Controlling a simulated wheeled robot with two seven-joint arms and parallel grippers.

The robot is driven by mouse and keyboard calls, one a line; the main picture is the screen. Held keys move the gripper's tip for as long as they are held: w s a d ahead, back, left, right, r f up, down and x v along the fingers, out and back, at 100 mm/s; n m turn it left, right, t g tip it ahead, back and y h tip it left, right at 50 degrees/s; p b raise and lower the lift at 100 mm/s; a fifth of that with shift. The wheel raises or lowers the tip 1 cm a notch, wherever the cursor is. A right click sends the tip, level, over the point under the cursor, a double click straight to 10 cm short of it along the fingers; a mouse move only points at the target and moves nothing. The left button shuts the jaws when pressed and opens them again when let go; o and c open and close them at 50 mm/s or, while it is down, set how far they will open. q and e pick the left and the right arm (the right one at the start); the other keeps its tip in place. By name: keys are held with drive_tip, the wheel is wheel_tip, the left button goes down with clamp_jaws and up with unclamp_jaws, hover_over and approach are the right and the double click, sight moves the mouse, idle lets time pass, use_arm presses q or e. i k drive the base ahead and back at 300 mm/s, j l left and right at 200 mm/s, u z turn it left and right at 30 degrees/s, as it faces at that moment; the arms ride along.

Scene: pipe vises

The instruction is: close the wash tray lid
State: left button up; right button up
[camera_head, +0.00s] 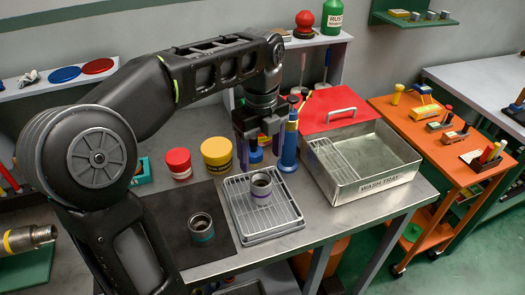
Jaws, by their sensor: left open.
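The wash tray (385,182) is a metal box labelled "WASH TRAY" on the right part of the grey bench. Its top is open, and a slotted rack shows inside at the left. The red lid (318,106) stands open at the tray's back edge, with a metal handle (341,115). My left gripper (258,150) is open and points down, left of the tray and apart from the lid. Its arm comes in from the left and hides part of the bench. My right gripper is not in view.
A blue bottle-like object (289,148) stands between my left gripper and the tray. A wire rack (283,219) holding a metal fitting (261,190) lies in front. Yellow (216,153) and red (178,162) tubs stand left. An orange cart (455,160) stands right.

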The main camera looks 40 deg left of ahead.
sight(338, 107)
drive_tip(key=i+l, duration=0.7)
drive_tip(key=i, duration=0.1)
